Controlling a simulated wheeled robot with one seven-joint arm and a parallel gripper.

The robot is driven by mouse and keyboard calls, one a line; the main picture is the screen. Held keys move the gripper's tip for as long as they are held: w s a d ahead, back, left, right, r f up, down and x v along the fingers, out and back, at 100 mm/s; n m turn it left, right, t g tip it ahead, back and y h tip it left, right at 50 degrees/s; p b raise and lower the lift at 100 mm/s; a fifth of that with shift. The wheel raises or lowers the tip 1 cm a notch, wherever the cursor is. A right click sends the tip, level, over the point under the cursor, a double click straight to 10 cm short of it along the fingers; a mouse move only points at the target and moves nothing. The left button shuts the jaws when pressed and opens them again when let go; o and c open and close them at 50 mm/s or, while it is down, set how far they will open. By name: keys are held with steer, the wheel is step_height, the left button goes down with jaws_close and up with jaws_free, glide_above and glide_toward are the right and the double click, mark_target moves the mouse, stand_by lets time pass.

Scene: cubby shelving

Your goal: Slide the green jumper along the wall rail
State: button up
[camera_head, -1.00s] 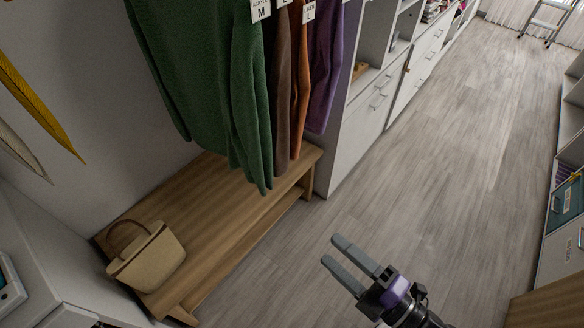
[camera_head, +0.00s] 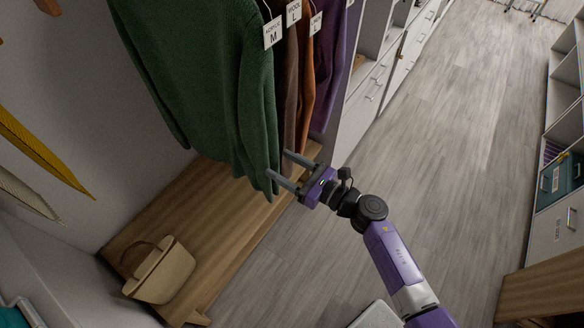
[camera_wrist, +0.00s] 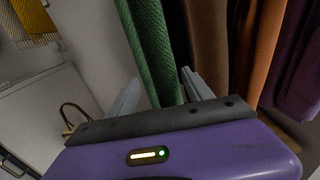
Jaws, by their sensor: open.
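The green jumper (camera_head: 215,85) hangs at the top of the head view with a white tag marked M; the rail above it is out of frame. Its sleeve hangs down on the right side. My gripper (camera_head: 278,163) is open beside the lower part of that sleeve. In the wrist view the green sleeve (camera_wrist: 152,50) hangs between the two fingers of my gripper (camera_wrist: 158,92). I cannot tell whether either finger touches the cloth.
Brown (camera_head: 291,80), orange (camera_head: 308,75) and purple (camera_head: 327,70) garments hang just right of the jumper. A wooden bench (camera_head: 215,215) with a woven bag (camera_head: 160,275) stands below. White cabinets (camera_head: 360,110) line the wall beyond. The grey floor (camera_head: 440,130) is clear.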

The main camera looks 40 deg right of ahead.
mark_target(256, 151)
steer(key=p+x, duration=0.1)
steer(key=x, duration=0.8)
steer(key=shift+w, duration=0.1)
jaws_close()
